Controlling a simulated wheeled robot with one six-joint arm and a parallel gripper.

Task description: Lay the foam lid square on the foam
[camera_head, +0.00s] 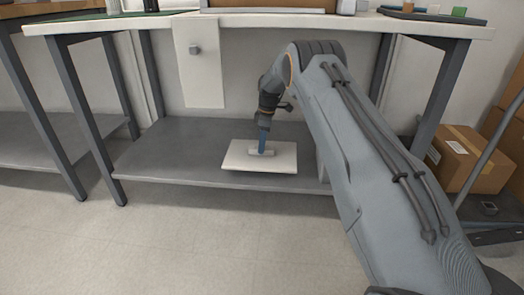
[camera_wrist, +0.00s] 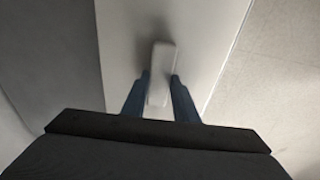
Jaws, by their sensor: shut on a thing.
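The foam lid is a flat white slab (camera_head: 235,156) with a raised white block, its handle (camera_head: 261,152), on top. In the head view it is at the lower shelf, under the bench; I cannot tell whether it touches the shelf. My gripper (camera_head: 262,147) points down from above and is shut on the handle. In the wrist view the blue fingers of my gripper (camera_wrist: 159,85) stand on either side of the handle (camera_wrist: 160,70), with the slab (camera_wrist: 205,35) behind it. I cannot make out the foam apart from the lid.
The grey lower shelf (camera_head: 160,155) has free room left of the slab. Bench legs (camera_head: 88,130) stand at the left, and the bench top (camera_head: 270,20) is above my arm. A cardboard box (camera_head: 467,158) is at the right. The floor in front is clear.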

